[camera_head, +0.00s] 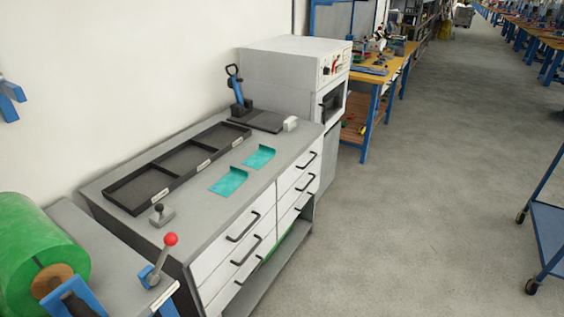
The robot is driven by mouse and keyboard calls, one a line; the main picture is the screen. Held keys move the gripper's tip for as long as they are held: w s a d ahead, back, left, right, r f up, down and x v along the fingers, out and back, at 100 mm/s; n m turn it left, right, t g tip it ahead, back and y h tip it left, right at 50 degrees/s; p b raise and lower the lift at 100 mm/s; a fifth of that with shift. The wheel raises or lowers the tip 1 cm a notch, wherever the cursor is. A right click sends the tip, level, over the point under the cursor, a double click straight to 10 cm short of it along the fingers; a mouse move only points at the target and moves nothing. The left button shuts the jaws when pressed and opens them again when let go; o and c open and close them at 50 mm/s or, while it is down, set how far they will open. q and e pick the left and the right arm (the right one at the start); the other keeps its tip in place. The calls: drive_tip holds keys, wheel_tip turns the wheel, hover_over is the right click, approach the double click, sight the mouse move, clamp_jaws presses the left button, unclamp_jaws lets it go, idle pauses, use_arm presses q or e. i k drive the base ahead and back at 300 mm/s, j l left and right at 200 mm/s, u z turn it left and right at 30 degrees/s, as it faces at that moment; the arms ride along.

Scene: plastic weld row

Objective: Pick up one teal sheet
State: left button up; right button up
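Two teal sheets lie apart on the grey top of the white drawer cabinet. The nearer teal sheet (228,181) is close to the front edge of the top, with one end curled up. The farther teal sheet (259,157) lies beyond it to the right, also with a curled end. Both are in front of the black tray. Neither of my grippers shows in the head view, and nothing touches the sheets.
A black tray (125,198) with several compartments lies behind the sheets. A red-knobbed lever (165,253) and green roll (35,245) are nearer.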

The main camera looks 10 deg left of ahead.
sight(235, 177)
drive_tip(key=i+z, duration=0.2)
drive_tip(key=i, duration=0.7)
